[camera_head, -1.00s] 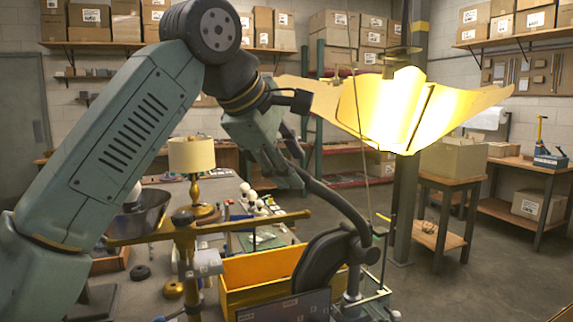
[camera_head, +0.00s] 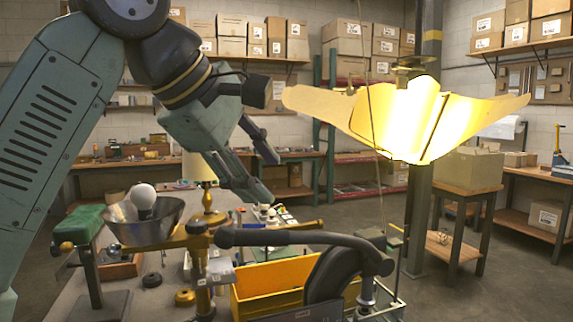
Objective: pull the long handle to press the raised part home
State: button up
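The long dark handle (camera_head: 290,238) lies nearly level at lower centre, its free end to the left and its hinge end to the right. It passes behind or beside a brass bar on a post (camera_head: 200,262); I cannot tell if they touch. A dark rounded part (camera_head: 332,275) stands tilted below the handle, by the hinge. I cannot make out which piece is the raised part or whether it is seated. My gripper (camera_head: 267,178) is above the handle, with its two fingers spread and nothing between them. It appears clear of the handle.
A yellow bin (camera_head: 262,285) sits below the handle. A lamp (camera_head: 207,190) stands behind. A large glowing shade (camera_head: 410,120) hangs at upper right.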

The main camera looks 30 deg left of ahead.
jog(key=s, duration=0.3)
jog(key=shift+s+a, duration=0.25)
jog(key=shift+s, duration=0.1)
dwell(0.3)
